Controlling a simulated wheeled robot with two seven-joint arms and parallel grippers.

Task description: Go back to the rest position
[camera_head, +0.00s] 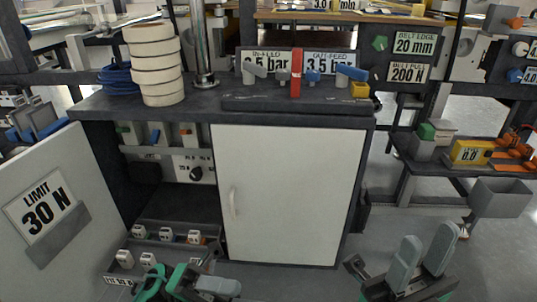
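My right gripper (429,238) is at the bottom right, in front of the cabinet's right side. Its two grey fingers point up and stand apart with nothing between them. My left gripper (210,287) is at the bottom edge, left of centre, below the open compartment. Green and black parts and a grey finger show. The frame cuts it off, so its opening is unclear.
A dark workbench with a closed white cabinet door (287,195) stands ahead. A white panel (45,205) marked "LIMIT 30 N" is at the left. Tape rolls (155,62) stand on the bench. A low shelf with a yellow box (471,152) is at the right. Floor shows between.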

